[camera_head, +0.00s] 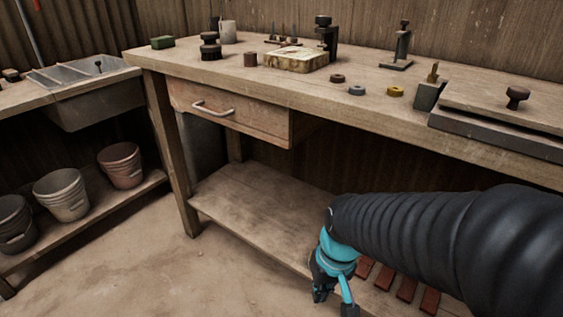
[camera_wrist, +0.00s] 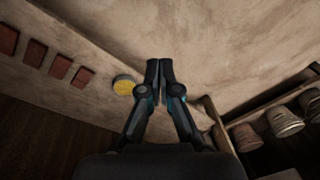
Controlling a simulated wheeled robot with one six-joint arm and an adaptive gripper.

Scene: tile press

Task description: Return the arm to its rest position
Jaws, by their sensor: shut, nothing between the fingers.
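My gripper (camera_head: 330,292) hangs low at the end of my dark ribbed arm, in front of the workbench's lower shelf (camera_head: 240,205). In the wrist view my gripper (camera_wrist: 160,70) is shut, with its fingertips together and nothing between them. My arm reaches in from the right and covers part of the shelf and bench front.
Several red tiles (camera_head: 407,289) lie on the lower shelf beside my gripper. A yellow round thing (camera_wrist: 124,85) shows near them. The workbench (camera_head: 300,88) holds small tools and a press. Buckets (camera_head: 62,194) stand at left. The floor (camera_head: 150,265) is clear.

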